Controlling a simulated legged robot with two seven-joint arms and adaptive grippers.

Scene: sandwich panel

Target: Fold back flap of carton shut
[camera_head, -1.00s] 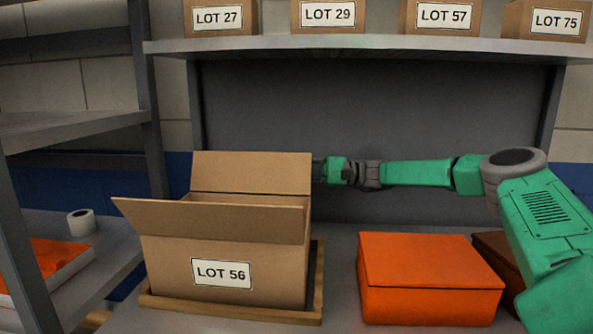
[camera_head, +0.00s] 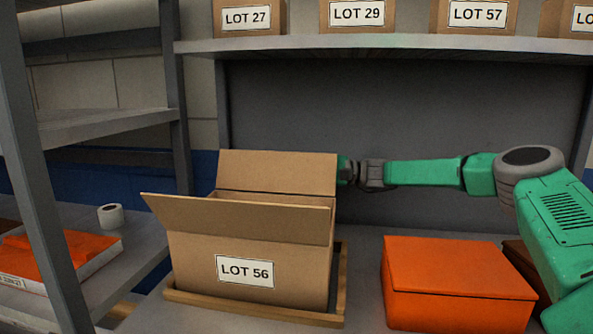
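The brown carton (camera_head: 200,262) labelled LOT 56 sits in a shallow wooden tray (camera_head: 260,312) on the shelf. Its back flap (camera_head: 280,172) stands raised, leaning slightly back. Its front flap (camera_head: 240,219) sticks out toward me, over the carton's front wall. Little of the inside shows between the flaps. My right arm comes in from the right, and its wrist passes behind the right edge of the back flap. My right gripper is hidden behind that flap, so I cannot tell whether it touches it. My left gripper is out of view.
An orange box (camera_head: 455,282) stands right of the carton, under my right arm, with a dark brown box (camera_head: 520,262) beside it. Labelled cartons line the upper shelf (camera_head: 400,45). A side rack at left holds a white roll (camera_head: 110,216) and an orange-topped item (camera_head: 88,254).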

